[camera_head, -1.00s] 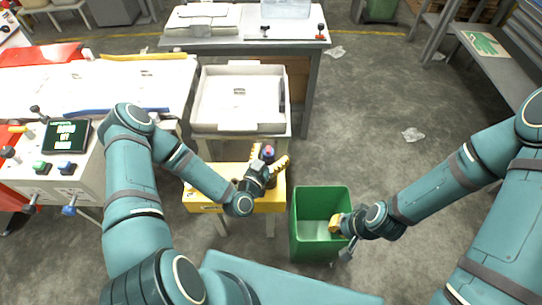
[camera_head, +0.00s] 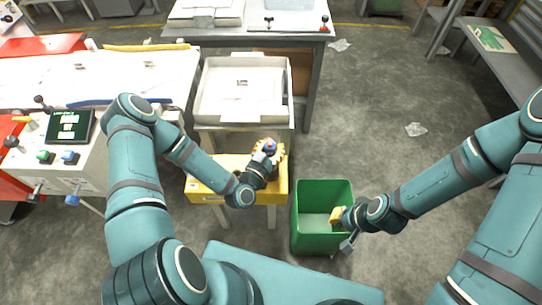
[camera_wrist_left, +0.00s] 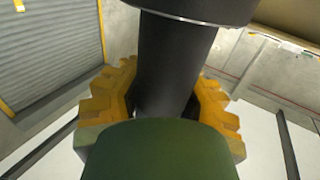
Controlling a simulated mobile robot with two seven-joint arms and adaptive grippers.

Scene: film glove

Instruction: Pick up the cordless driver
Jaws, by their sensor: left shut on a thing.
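The cordless driver (camera_head: 269,146) stands upright over the right end of a yellow box-like stand; only its dark, red-tipped top shows in the head view. In the left wrist view its black body (camera_wrist_left: 168,65) rises between my yellow fingers, with a dark green rounded part (camera_wrist_left: 157,150) in front. My left gripper (camera_head: 273,152) is shut on the driver, one toothed finger on either side; it also shows in the left wrist view (camera_wrist_left: 165,95). The driver's lower end is hidden. My right gripper (camera_head: 337,216), yellow-fingered, is at the green bin's opening; its finger gap is unclear.
The yellow stand (camera_head: 210,188) is left of the green bin (camera_head: 323,240). A white tray (camera_head: 240,118) stands behind the stand. A white workbench with a control box (camera_head: 70,128) is at the left. Open floor (camera_head: 375,120) lies at the right.

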